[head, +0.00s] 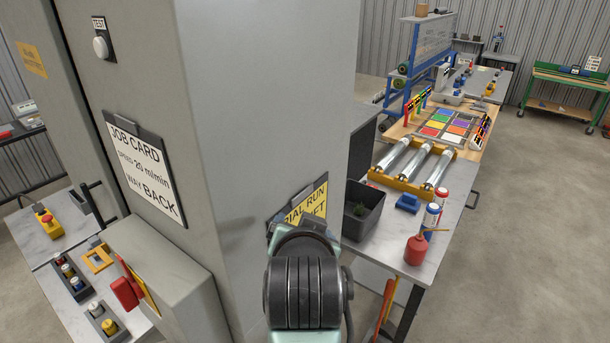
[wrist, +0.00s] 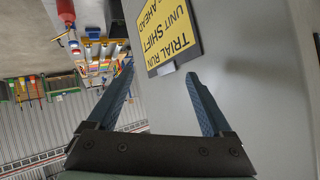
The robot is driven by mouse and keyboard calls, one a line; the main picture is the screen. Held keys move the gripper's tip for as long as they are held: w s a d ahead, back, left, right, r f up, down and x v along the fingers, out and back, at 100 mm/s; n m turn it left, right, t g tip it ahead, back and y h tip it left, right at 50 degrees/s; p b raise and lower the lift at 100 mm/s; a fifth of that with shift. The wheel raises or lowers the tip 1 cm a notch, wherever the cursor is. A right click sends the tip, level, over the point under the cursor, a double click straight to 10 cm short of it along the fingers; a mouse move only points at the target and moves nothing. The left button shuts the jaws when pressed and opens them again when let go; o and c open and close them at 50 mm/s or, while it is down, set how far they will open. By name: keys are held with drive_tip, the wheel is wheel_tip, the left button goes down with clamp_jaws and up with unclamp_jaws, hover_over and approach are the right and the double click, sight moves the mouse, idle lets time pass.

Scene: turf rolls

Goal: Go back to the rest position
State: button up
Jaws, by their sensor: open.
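My gripper (wrist: 156,80) is open, with its two blue fingers spread apart and nothing between them in the wrist view. Beyond the fingertips a yellow "TRIAL RUN" card (wrist: 166,32) hangs on a grey cabinet face, upside down in this view. The card also shows in the head view (head: 308,205), partly covered by my arm. My arm reaches forward at the bottom centre of the head view and hides the fingers there. I cannot tell whether a fingertip touches the cabinet.
The tall grey cabinet (head: 265,110) fills the middle, bearing a job card (head: 145,168). At right, a bench holds a dark bin (head: 364,210), metal rollers (head: 411,165) and a red oil can (head: 416,248). Open floor lies far right.

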wheel_tip(320, 180, up, 14)
drive_tip(key=s+f+n+t+b, duration=0.1)
drive_tip(key=s+n+t+b, duration=0.1)
drive_tip(key=t, duration=0.4)
drive_tip(key=s+r+n+t+b, duration=0.2)
drive_tip(key=s+r+t, duration=0.7)
drive_tip(key=s+r, duration=0.5)
wheel_tip(320, 180, up, 5)
drive_tip(key=shift+s+f+t+b, duration=0.2)
drive_tip(key=shift+s+t+b, duration=0.1)
drive_tip(key=shift+b, duration=0.45)
drive_tip(key=shift+d, duration=0.1)
